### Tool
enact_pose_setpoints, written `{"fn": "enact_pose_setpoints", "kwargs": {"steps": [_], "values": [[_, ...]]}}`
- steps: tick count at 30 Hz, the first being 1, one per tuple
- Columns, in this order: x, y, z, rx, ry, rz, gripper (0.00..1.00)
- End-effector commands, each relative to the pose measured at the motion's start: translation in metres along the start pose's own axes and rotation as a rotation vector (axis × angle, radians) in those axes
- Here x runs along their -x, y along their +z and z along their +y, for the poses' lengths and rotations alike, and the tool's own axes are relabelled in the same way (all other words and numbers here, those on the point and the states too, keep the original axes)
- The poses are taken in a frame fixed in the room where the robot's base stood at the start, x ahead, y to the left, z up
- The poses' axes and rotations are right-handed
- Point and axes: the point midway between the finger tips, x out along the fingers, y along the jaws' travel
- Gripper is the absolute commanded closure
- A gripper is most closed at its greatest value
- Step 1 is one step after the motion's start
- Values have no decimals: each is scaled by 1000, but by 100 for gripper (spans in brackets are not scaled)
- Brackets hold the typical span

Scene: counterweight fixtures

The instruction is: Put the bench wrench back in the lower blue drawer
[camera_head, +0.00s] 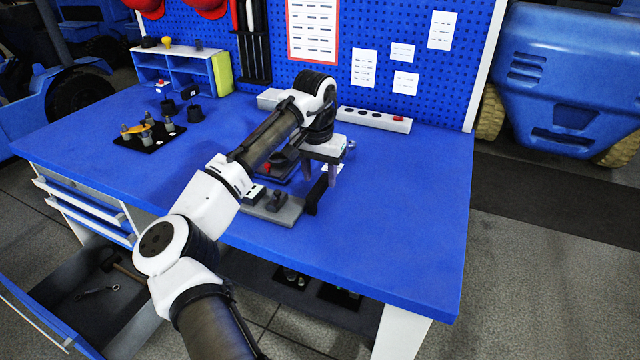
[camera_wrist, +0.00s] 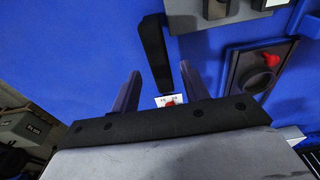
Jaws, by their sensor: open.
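The lower blue drawer (camera_head: 45,322) is pulled open at the lower left of the head view. A small grey wrench (camera_head: 97,292) lies on its dark floor, beside a hammer-like tool (camera_head: 122,268). I see no other clear wrench on the bench; the arm hides part of it. My gripper (camera_head: 322,178) points down over the middle of the blue bench, behind a grey fixture plate (camera_head: 272,208). In the wrist view my gripper (camera_wrist: 160,80) has its fingers apart with nothing held between them. A black bar (camera_wrist: 153,50) stands beyond the fingers, next to the plate.
A black tray (camera_head: 150,138) with several small parts and a blue shelf unit (camera_head: 185,70) stand at the left. The bench's right side is clear.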

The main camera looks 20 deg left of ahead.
Motion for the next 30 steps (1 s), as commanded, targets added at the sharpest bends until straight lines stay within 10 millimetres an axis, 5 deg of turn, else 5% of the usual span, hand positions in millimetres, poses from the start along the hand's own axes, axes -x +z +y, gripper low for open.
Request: {"fn": "enact_pose_setpoints", "kwargs": {"steps": [10,22,26,30], "values": [[68,-1,0,1,-1,2,55],[84,-3,2,-6,3,17,55],[92,-33,29,-63,37,208,55],[149,-86,74,-133,114,707,55]]}}
